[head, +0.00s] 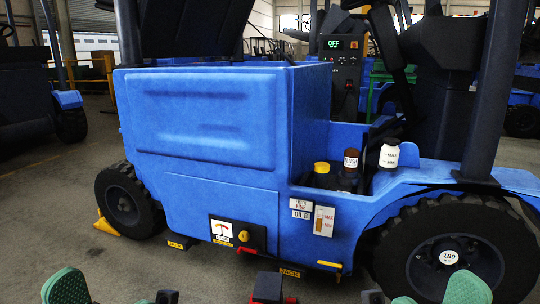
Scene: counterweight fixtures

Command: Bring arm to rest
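Green and dark parts of my two arms show only at the bottom edge of the head view. One green piece (68,288) is at the bottom left, and another (467,288) is at the bottom right. Small dark and grey parts stand between them, cut off by the frame. No fingertips can be made out, and nothing held is visible. The arm parts appear low, in front of a blue forklift (210,115), with no contact visible.
Bare floor (50,205) is at left.

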